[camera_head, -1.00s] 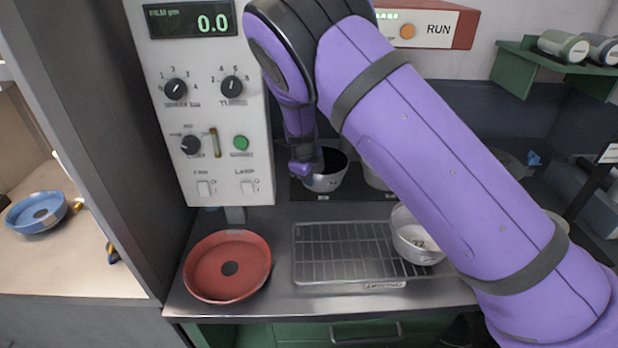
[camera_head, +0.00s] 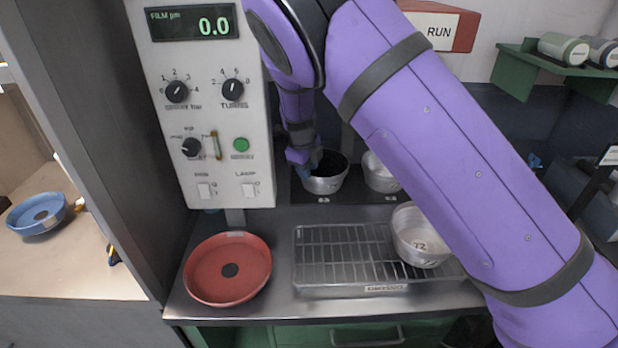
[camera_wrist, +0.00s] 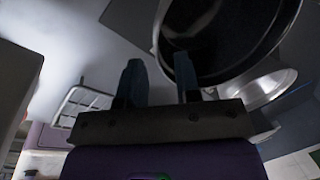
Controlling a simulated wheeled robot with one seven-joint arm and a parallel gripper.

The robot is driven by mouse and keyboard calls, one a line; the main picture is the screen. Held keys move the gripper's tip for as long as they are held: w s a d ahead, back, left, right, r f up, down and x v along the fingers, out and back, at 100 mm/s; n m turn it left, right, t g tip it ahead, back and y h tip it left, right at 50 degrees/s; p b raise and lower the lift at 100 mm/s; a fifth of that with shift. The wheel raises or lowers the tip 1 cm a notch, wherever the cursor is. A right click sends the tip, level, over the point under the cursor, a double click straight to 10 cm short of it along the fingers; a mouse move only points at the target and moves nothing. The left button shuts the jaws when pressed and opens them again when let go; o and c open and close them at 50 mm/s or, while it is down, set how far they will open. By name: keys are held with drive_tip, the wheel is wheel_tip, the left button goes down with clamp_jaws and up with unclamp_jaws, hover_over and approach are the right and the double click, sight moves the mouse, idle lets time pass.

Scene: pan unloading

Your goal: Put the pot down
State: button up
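A metal pot (camera_head: 327,184) with a dark interior sits at the back of the bench, apparently on a black strip (camera_head: 350,197) with small labels. It is upright. My gripper (camera_head: 303,165) is at its left rim in the head view. In the wrist view the pot (camera_wrist: 225,35) fills the upper right. My gripper's fingers (camera_wrist: 160,82) stand apart there, one over the dark inside and one outside the wall, with a gap visible between them. The far side of the pot and its underside are hidden.
A second pot (camera_head: 380,178) stands close to the right. A wire rack (camera_head: 340,262) holds a pale pot (camera_head: 418,248) at its right. A red pan (camera_head: 205,286) lies front left. A control panel (camera_head: 205,110) rises at left. A blue pan (camera_head: 38,226) is on the side shelf.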

drive_tip(key=v, duration=0.6)
drive_tip(key=shift+r, duration=0.4)
drive_tip(key=shift+s, duration=0.1)
